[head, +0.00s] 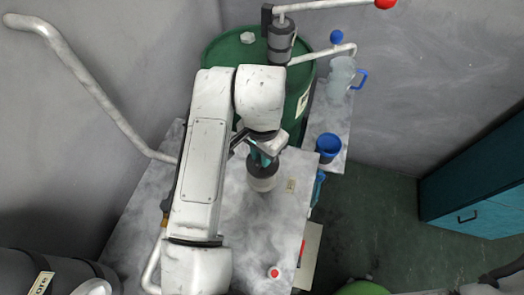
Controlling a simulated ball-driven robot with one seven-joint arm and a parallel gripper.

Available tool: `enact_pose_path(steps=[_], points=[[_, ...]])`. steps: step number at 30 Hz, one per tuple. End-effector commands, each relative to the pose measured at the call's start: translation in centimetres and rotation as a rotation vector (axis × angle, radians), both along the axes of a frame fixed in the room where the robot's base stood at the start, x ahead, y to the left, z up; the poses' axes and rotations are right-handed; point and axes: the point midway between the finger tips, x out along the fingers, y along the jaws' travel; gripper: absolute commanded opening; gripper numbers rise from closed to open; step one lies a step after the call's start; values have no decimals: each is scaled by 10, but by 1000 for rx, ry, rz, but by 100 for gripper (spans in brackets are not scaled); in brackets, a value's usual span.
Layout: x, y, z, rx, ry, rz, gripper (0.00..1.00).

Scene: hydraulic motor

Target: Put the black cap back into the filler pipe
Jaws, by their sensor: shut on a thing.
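A short upright pipe (262,183) with a pale lower part and a dark grey upper part stands on the grey bench top (237,235); it appears to be the filler pipe. My gripper (262,158), with teal fingers, is directly over its dark top. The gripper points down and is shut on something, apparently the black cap. The cap is not clearly distinguishable from the dark pipe top, and the fingers and wrist hide part of it. I cannot tell whether the cap is in the opening or just above it.
A green drum (228,48) with a hand pump (281,42) stands behind my arm. A clear jug (340,78) and a blue cup (328,146) stand right of it. A small red-topped item (274,272) is near the front. A teal cabinet (475,190) stands far right.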

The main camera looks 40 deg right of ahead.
Motion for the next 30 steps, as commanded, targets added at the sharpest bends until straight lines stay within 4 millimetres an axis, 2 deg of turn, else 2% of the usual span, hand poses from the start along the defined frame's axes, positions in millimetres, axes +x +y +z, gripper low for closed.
enact_pose_path(steps=[11, 12, 19, 26, 30], points=[[0, 0, -8, 0, 0, 1, 0], [0, 0, -8, 0, 0, 1, 22], [0, 0, -8, 0, 0, 0, 44], [0, 0, -7, 0, 0, 0, 44], [0, 0, 1, 1, 0, 0, 44]])
